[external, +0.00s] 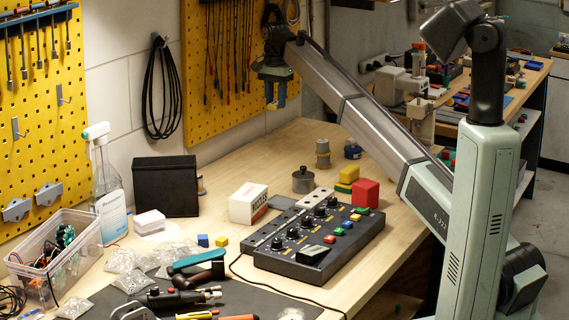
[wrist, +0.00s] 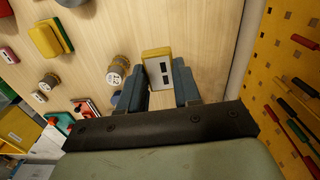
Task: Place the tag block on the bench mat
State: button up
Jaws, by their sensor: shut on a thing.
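In the wrist view, a yellow block with a pale face and two dark square marks, which I take as the tag block (wrist: 157,68), sits between the blue-grey fingers of my gripper (wrist: 158,88). The fingers are shut on its sides. The dark bench mat (external: 262,300) lies at the front of the bench, partly covered by tools.
A black control box (external: 318,245) with knobs and colored buttons stands mid-bench. Pliers, screwdrivers and plastic bags crowd the mat. Bare wood shows at the back of the bench.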

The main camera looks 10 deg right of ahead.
jog(key=r, duration=0.3)
jog(key=shift+s+a, duration=0.15)
jog(key=shift+a, duration=0.1)
jog(key=s+a+n, duration=0.2)
jog(key=s+a, duration=1.3)
jog(key=a, duration=0.1)
jog(key=n, duration=0.6)
send_over(178, 276)
notch_tip(178, 276, down, 11)
jog(key=shift+f, duration=0.2)
jog(key=shift+s+f, duration=0.1)
jog(key=shift+f, duration=4.85)
jog(key=shift+f, duration=0.15)
